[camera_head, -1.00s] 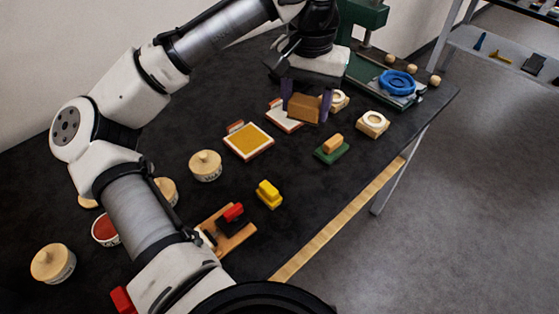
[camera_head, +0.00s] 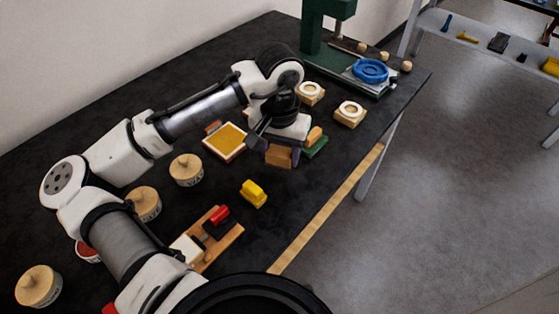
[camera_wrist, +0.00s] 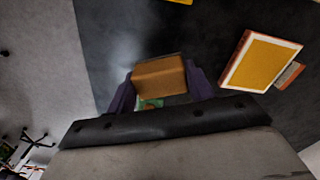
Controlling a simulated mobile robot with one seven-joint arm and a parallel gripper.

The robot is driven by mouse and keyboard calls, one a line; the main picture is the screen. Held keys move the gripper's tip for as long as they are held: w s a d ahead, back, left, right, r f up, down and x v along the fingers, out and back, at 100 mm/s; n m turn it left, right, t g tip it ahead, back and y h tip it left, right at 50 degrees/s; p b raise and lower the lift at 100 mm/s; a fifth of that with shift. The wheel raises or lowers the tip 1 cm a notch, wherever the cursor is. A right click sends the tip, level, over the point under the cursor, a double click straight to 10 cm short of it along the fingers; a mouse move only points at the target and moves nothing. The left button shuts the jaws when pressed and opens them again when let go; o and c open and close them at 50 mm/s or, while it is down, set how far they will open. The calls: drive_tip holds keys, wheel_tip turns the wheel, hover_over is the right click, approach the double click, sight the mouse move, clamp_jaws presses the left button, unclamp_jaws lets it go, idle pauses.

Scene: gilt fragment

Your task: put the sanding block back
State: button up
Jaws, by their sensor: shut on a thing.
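My gripper (camera_head: 279,153) is shut on a plain brown block, which looks like the sanding block (camera_head: 279,158). The block is held between the purple fingers above the black bench. In the wrist view the block (camera_wrist: 159,78) sits across the jaw between both fingers (camera_wrist: 160,90). A green-based block with a wooden grip (camera_head: 315,140) stands just behind and right of the gripper, partly hidden by it. A wooden holder (camera_head: 228,238) at the near edge carries a red-handled black piece (camera_head: 218,222) and a white piece (camera_head: 186,248).
A yellow block (camera_head: 253,193) stands between gripper and holder. A framed yellow pad (camera_head: 225,141) lies left of the gripper. Round wooden-lidded tins (camera_head: 186,169) line the left. Ring-topped wooden blocks (camera_head: 350,112) and a green press (camera_head: 320,40) stand farther back. Bare bench lies right of the yellow block.

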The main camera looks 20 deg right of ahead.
sight(279, 164)
drive_tip(key=shift+f, duration=1.95)
drive_tip(key=shift+f, duration=0.15)
drive_tip(key=o, duration=0.9)
drive_tip(key=shift+o, duration=0.2)
wheel_tip(279, 164, up, 12)
drive_tip(key=shift+r, duration=0.15)
